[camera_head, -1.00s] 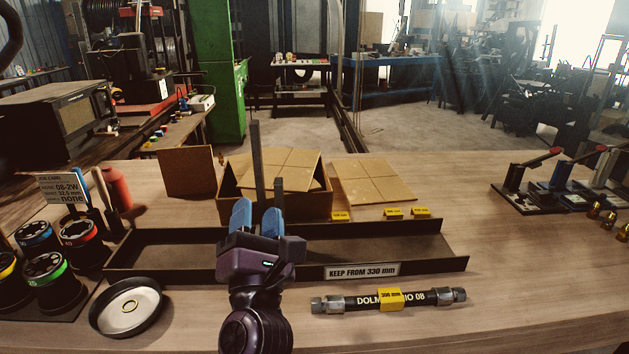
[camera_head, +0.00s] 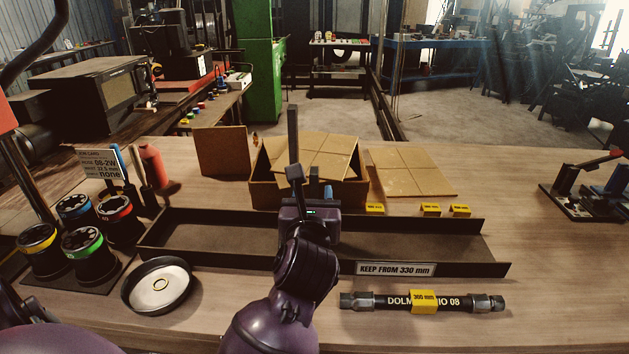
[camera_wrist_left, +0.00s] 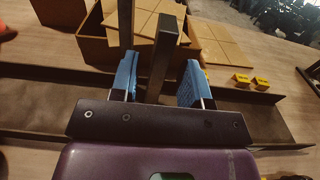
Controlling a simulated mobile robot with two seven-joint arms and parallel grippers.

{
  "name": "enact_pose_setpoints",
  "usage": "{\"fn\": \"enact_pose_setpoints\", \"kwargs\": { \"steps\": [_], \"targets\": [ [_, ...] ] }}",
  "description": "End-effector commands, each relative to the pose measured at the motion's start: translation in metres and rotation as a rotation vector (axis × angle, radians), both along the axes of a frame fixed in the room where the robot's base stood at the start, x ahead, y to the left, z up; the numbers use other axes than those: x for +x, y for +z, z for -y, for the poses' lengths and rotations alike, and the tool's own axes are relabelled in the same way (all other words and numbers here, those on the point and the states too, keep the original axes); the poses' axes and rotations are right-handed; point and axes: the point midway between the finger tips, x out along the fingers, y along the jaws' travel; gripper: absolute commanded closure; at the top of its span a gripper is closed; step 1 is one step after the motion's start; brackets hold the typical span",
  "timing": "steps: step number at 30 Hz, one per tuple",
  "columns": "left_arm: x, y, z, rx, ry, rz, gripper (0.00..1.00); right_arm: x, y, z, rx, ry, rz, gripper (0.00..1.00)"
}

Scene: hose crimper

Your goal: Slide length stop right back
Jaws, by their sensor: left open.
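My left gripper (camera_head: 312,190) is at the middle of the dark tray (camera_head: 190,218), near its back wall. It is open. In the wrist view its two blue fingers (camera_wrist_left: 160,82) stand on either side of a short dark upright post (camera_wrist_left: 166,50), with visible gaps on both sides. This post, seemingly the length stop, also shows in the head view (camera_head: 295,174), its lower part hidden by my gripper. A taller dark post (camera_head: 292,130) rises just behind it and shows behind the left finger in the wrist view (camera_wrist_left: 125,25). My right gripper is out of view.
An open cardboard box (camera_head: 265,190) stands right behind the tray. A black hose (camera_head: 385,303) with metal ends lies in front. A round dish (camera_head: 158,285) and colored die pots (camera_head: 90,245) are at left. Yellow tags (camera_head: 431,209) lie behind the tray's right part.

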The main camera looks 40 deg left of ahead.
Motion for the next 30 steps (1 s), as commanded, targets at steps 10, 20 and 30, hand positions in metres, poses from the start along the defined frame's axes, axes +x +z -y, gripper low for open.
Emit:
{"fn": "enact_pose_setpoints", "kwargs": {
  "steps": [10,20,30],
  "targets": [
    [0.037,0.000,-0.022,0.001,0.000,-0.001,0.57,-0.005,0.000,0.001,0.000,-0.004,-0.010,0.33],
    [0.041,0.000,-0.025,0.000,0.000,-0.001,0.57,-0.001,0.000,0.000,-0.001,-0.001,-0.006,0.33],
    [0.041,0.000,-0.025,0.000,0.000,-0.001,0.99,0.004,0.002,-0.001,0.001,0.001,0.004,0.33]
  ]
}}
